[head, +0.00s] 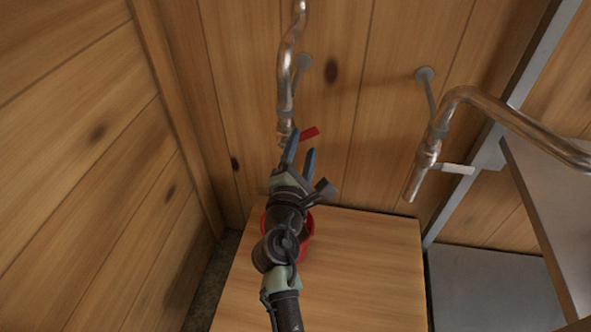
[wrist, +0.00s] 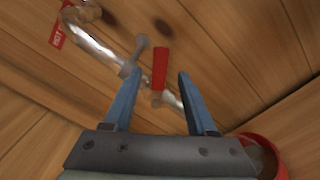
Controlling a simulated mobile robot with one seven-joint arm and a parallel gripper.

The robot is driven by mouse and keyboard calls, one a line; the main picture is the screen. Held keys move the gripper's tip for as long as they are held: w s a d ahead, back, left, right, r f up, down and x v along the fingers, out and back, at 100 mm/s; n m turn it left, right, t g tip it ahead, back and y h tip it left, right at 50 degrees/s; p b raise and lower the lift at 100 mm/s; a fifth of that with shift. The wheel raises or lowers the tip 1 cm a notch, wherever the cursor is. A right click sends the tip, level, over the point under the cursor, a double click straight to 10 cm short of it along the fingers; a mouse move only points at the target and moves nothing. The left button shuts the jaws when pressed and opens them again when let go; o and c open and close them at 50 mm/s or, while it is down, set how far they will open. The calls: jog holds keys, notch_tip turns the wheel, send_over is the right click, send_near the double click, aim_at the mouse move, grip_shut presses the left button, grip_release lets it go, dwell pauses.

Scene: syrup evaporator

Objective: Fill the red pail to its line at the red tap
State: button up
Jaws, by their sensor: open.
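The red tap's red lever (head: 309,133) sticks out to the right from the low end of a copper pipe (head: 286,80) on the wooden wall. My gripper (head: 300,154) is open just below it. In the wrist view the lever (wrist: 160,68) shows between my two blue fingers (wrist: 159,76), apart from both; I cannot tell how deep it sits between them. The red pail (head: 308,243) stands on the wooden bench, largely hidden behind my arm. Its rim (wrist: 281,171) shows at lower right in the wrist view. Its fill line and any flow are not visible.
A second copper tap with a pale lever (head: 457,169) hangs to the right. The wooden bench (head: 375,270) is bare right of the pail. A grey metal panel (head: 545,215) stands at far right. A wooden wall (head: 90,170) closes the left side.

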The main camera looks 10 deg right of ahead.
jog(key=v, duration=0.8)
jog(key=shift+s, duration=0.1)
